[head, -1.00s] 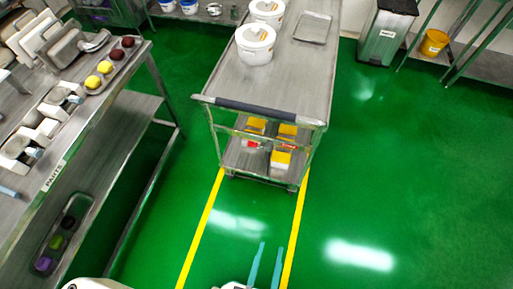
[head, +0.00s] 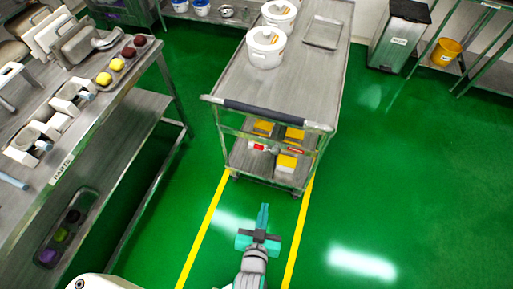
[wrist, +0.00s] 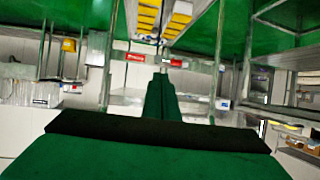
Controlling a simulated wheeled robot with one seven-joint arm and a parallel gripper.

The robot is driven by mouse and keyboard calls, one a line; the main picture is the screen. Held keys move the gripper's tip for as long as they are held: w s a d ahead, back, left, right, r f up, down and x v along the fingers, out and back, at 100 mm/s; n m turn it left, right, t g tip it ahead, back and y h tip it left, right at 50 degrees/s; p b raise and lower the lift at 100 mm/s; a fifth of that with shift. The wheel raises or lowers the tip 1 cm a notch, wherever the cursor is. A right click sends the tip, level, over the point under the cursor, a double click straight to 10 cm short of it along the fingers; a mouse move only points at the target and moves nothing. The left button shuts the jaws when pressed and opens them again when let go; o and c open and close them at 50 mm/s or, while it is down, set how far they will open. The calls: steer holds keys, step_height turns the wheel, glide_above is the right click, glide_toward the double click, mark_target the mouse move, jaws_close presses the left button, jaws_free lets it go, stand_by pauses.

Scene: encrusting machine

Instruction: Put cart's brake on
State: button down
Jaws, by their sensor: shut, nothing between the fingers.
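The cart (head: 222,88) is a steel trolley with a dark handle bar (head: 265,113) across its near end. Below the handle, at its lower shelf level, I see a small red part with a white label (head: 258,147). In the wrist view a red labelled piece (wrist: 136,57) and another red piece (wrist: 175,62) sit on the cart's frame; which one is the brake I cannot tell. My gripper (head: 263,208) is shut and empty, in front of the cart's near end and apart from it. Its closed fingers also show in the wrist view (wrist: 161,80).
White buckets (head: 266,47) and a tray (head: 322,33) stand on the cart's top; yellow-topped boxes (head: 294,135) are on its lower shelf. A parts table (head: 110,110) is at left. A bin (head: 400,35) stands back right. Green floor between yellow lines is clear.

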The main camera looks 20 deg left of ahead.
steer(key=w+a+r+h, duration=0.1)
steer(key=w+a, duration=0.4)
steer(key=w, duration=0.3)
steer(key=w+a+r+m+g, duration=0.1)
steer(key=w+a+r, duration=0.1)
steer(key=w+a, duration=0.4)
steer(key=w, duration=0.3)
steer(key=shift+g+h, duration=0.3)
steer(key=shift+h, duration=0.1)
steer(key=shift+r, duration=0.1)
glide_above(256, 147)
steer(key=s, duration=0.3)
step_height(256, 147, down, 6)
steer(key=shift+w+d+f, duration=0.15)
steer(key=shift+d+f, duration=0.1)
steer(key=shift+f, duration=0.3)
steer(key=shift+w+d+f, duration=0.15)
steer(key=shift+d+f, duration=0.05)
steer(key=shift+f, duration=0.35)
steer(key=shift+w+f, duration=0.15)
steer(key=shift+f, duration=0.5)
steer(key=shift+w, duration=0.1)
